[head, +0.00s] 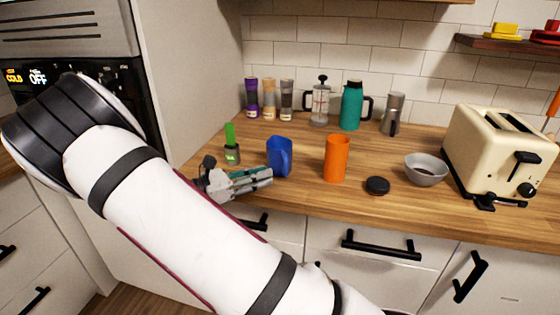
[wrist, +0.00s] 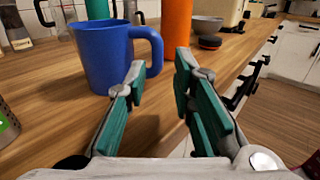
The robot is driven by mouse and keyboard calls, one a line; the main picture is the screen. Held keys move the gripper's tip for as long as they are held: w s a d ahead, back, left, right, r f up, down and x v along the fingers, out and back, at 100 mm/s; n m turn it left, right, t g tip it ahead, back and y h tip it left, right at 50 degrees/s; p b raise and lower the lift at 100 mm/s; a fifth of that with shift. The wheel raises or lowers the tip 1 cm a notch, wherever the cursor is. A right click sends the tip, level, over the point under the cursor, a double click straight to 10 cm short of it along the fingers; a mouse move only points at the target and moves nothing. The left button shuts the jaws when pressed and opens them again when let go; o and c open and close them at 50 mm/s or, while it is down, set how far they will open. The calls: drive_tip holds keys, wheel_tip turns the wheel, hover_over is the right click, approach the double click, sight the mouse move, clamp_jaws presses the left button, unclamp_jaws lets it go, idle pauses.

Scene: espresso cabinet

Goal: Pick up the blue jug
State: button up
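The blue jug (head: 280,157) stands upright on the wooden counter near its front edge, left of an orange cylinder. In the wrist view the blue jug (wrist: 105,55) is ahead and to the left, with its handle on the right side. My gripper (head: 262,177) is at the counter's front edge, just left and in front of the jug. In the wrist view my gripper (wrist: 160,78) is open with nothing between its teal-padded fingers. The left fingertip lies close to the jug's handle; I cannot tell whether it touches.
The orange cylinder (head: 337,158) stands right of the jug, then a black lid (head: 377,185), a grey bowl (head: 425,172) and a cream toaster (head: 500,150). A green-topped grinder (head: 231,147) is to the left. A teal jug (head: 351,106) and several containers line the back wall.

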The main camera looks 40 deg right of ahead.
sight(286, 168)
drive_tip(key=shift+s+d+f, duration=0.1)
drive_tip(key=shift+s+d, duration=0.1)
drive_tip(key=shift+d, duration=1.1)
drive_tip(key=shift+s+d+f, duration=0.1)
drive_tip(key=shift+s+d, duration=0.05)
drive_tip(key=shift+d, duration=1.2)
drive_tip(key=shift+s+d+f, duration=0.1)
drive_tip(key=shift+s+d, duration=0.1)
drive_tip(key=shift+d, duration=1.1)
clamp_jaws()
